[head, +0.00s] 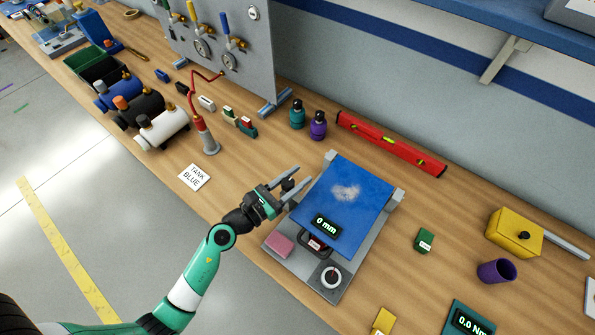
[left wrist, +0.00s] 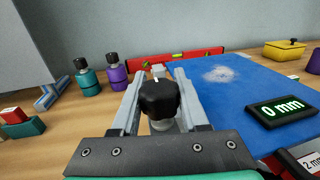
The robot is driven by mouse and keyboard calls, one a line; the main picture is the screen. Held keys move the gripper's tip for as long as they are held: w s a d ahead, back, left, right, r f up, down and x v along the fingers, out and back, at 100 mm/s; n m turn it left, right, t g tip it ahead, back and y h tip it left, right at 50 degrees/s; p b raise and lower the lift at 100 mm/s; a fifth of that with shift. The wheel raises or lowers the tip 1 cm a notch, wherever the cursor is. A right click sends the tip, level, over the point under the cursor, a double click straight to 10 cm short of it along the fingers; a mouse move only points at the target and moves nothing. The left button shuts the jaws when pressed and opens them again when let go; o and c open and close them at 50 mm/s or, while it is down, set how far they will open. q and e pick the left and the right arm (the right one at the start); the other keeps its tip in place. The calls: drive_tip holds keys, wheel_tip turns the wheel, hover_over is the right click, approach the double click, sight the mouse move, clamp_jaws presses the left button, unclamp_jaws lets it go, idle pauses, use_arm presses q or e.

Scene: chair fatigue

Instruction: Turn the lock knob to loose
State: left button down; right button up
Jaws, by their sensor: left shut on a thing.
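The lock knob is a black lobed knob (left wrist: 160,98) on a light metal stem at the left side of the test rig. It also shows as a small dark knob (head: 287,185) in the head view. My left gripper (head: 295,187) reaches in from the left with its grey fingers on both sides of the knob, shut on it. In the left wrist view the gripper (left wrist: 158,76) frames the knob. The rig has a blue padded plate (head: 350,195) with a pale worn patch, and a display (head: 326,225) reading 0 mm. My right gripper is out of view.
A red level (head: 390,143), a teal bottle (head: 297,114) and a purple bottle (head: 318,126) stand behind.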

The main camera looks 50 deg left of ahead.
use_arm(q)
drive_tip(key=shift+c, duration=2.1)
unclamp_jaws()
drive_tip(key=s+b, duration=0.1)
drive_tip(key=s, duration=1)
drive_tip(key=shift+s+b, duration=0.3)
